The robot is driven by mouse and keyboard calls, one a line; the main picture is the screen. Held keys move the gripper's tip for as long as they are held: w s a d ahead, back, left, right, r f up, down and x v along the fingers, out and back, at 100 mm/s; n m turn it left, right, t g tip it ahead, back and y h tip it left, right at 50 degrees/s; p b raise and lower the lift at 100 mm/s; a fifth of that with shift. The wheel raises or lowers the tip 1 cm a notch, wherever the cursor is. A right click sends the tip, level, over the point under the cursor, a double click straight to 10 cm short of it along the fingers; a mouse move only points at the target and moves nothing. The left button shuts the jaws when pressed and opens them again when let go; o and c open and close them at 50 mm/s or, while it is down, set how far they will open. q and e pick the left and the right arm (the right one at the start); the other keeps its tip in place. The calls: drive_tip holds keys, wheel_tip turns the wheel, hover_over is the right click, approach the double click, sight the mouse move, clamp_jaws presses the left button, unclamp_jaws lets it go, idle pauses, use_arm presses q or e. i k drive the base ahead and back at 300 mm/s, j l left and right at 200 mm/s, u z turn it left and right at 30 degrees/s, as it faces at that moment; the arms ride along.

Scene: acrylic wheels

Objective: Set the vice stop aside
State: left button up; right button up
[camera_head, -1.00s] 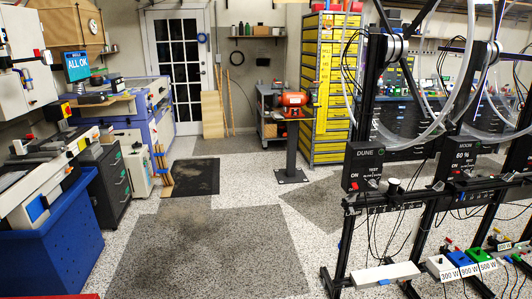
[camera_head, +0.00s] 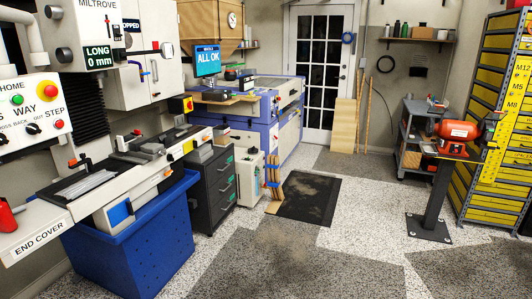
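A machine labelled MILTROVE (camera_head: 77,35) stands at the left, with a long bed over a blue tank (camera_head: 135,235). A grey vice-like block (camera_head: 145,150) sits on the bed. Small dark and red parts are on and beside it, too small to tell which, if any, is the vice stop. Neither of my grippers is in view.
A red bottle (camera_head: 7,218) stands at the left edge by the END COVER panel. A dark drawer cabinet (camera_head: 213,185) stands past the tank. A red bench grinder (camera_head: 457,132) stands on a pedestal at right. The floor (camera_head: 290,262) in the middle is clear.

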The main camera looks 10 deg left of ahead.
sight(137, 133)
drive_tip(key=i+u, duration=0.4)
drive_tip(key=i+l+u, duration=0.25)
drive_tip(key=u, duration=0.2)
drive_tip(key=i+l+u, duration=0.85)
drive_tip(key=k+j, duration=0.05)
drive_tip(key=k, duration=0.05)
